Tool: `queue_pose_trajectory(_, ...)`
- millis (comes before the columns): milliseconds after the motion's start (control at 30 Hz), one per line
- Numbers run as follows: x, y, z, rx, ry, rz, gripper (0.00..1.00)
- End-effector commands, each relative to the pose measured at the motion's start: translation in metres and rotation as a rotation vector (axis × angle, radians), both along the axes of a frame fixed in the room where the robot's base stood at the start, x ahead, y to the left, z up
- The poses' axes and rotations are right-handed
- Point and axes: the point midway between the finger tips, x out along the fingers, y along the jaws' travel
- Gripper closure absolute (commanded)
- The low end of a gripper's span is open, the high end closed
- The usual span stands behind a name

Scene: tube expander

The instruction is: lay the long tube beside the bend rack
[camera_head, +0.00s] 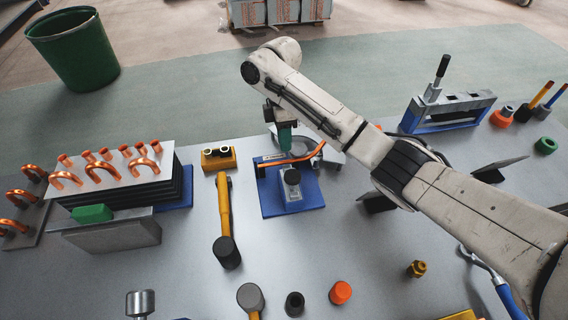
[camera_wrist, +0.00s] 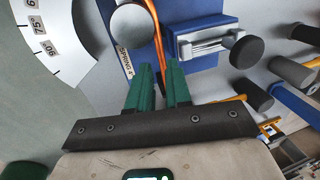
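The long copper tube (camera_head: 306,158) runs across the blue bending fixture (camera_head: 307,198) in the middle of the bench; its right end bends upward. My gripper (camera_head: 286,143) has green fingers and points down at the tube's left part. In the wrist view the tube (camera_wrist: 157,35) runs between the two fingertips (camera_wrist: 159,72). A narrow gap shows between the fingers; whether they press on the tube is unclear. At the far left, a grey board (camera_head: 33,213) carries copper U-bends, likely the bend rack. Beside it stands a dark finned block (camera_head: 172,189) with copper bends and stubs on top.
A yellow-handled mallet (camera_head: 224,205) and a yellow block (camera_head: 219,160) stand left of the fixture. A green block (camera_head: 93,213) sits on a grey stand before the finned block. Black, orange and grey caps lie at the front. A blue clamp frame (camera_head: 447,112) stands back right.

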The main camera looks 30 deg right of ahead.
Motion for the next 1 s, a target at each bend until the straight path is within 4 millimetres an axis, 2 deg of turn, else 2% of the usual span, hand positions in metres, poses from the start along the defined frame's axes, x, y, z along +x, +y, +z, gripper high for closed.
queue_pose_trajectory(233,-0.006,0.003,-0.022,-0.001,0.003,-0.001,0.81)
queue_pose_trajectory(400,-0.010,0.004,-0.045,-0.001,0.000,0.001,0.81)
queue_pose_trajectory(733,-0.011,0.005,-0.052,-0.001,-0.001,0.002,0.81)
queue_pose_trajectory(933,-0.011,0.005,-0.052,-0.001,-0.001,0.002,1.00)
queue_pose_trajectory(1000,-0.011,0.005,-0.052,-0.001,-0.001,0.002,1.00)
